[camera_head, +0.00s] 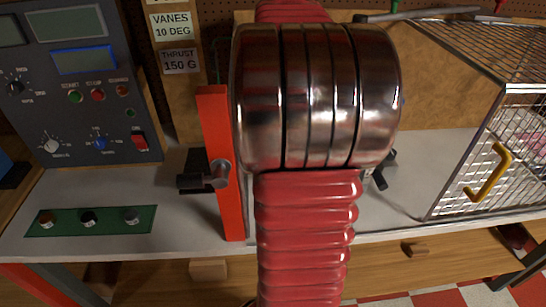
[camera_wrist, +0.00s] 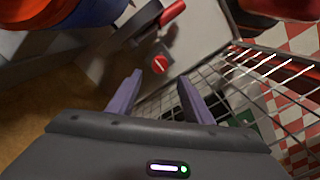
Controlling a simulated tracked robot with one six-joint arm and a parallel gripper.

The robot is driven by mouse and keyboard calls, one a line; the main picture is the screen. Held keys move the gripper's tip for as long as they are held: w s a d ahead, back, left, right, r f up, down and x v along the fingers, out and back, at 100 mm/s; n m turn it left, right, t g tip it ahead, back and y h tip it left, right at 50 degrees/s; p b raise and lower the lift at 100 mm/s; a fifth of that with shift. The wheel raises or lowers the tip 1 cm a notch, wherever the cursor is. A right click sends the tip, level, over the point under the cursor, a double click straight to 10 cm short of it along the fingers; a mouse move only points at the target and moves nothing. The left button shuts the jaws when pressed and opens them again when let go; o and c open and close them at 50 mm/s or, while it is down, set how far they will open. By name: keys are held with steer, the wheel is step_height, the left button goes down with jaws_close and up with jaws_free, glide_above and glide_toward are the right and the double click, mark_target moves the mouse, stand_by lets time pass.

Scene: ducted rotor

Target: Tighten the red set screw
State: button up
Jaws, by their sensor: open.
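The red set screw (camera_wrist: 160,63) shows in the wrist view as a small round red head with a pale slot across it, on a light grey surface. My gripper (camera_wrist: 160,77) is open in the wrist view, its two purple fingers apart and empty. In the picture, the screw head appears just beyond the fingertips, between them; I cannot tell the exact distance. In the head view my own red and chrome arm covers the middle, and I cannot make out the screw or my fingers.
A wire cage (camera_head: 490,150) with a yellow handle (camera_head: 488,172) stands at right; its mesh (camera_wrist: 240,85) runs close beside my right finger. A red upright (camera_head: 218,130) with a dark clamp stands left of my arm. A control panel (camera_head: 85,85) and green strip (camera_head: 65,222) are farther left.

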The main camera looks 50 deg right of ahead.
step_height(320, 180, down, 10)
steer(key=shift+r, duration=0.1)
stand_by(0.4)
steer(key=shift+c, duration=0.5)
